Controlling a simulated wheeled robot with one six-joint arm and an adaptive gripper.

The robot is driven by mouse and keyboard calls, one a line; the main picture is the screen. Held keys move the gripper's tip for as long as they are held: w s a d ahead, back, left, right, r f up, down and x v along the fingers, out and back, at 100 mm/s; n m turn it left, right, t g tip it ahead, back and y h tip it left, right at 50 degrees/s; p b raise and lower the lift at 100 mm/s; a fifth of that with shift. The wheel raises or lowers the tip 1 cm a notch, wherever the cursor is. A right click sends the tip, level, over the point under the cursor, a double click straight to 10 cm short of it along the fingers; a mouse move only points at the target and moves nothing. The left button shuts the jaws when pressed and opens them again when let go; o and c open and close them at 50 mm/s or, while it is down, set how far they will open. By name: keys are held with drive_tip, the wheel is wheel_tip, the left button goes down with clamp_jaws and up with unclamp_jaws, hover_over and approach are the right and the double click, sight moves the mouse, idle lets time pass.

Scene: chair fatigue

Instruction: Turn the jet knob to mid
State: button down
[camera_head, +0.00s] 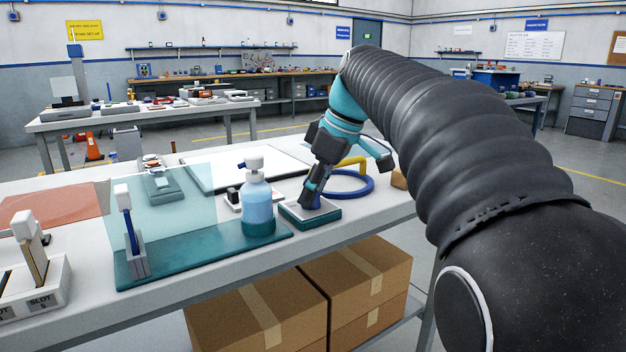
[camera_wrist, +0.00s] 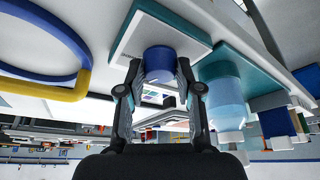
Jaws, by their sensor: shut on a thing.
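The knob is a blue cylinder (camera_wrist: 160,62) on a square base with a white top and teal sides (camera_wrist: 197,33). In the head view this base (camera_head: 329,216) stands near the table's front edge, right of the spray bottle. My gripper (camera_head: 313,201) points down at it from above, and its fingers hide most of the knob there. In the wrist view the two fingers of my gripper (camera_wrist: 158,72) lie on either side of the knob and are shut on it. I see no readable mark for mid.
A blue spray bottle (camera_head: 257,208) stands close left of the base on a teal board (camera_head: 200,258) with a clear panel. A blue ring (camera_head: 357,194) with a yellow handle (camera_head: 349,162) lies close behind and right. Cardboard boxes (camera_head: 255,315) sit under the table (camera_head: 385,217).

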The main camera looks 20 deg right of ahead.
drive_tip(key=shift+n+g+y+p, duration=0.3)
drive_tip(key=shift+n+g+p, duration=0.25)
drive_tip(key=shift+n, duration=1.05)
drive_tip(key=shift+f, duration=0.1)
drive_tip(key=c, duration=0.8)
unclamp_jaws()
drive_tip(key=v, duration=1.2)
drive_tip(key=shift+w, duration=0.15)
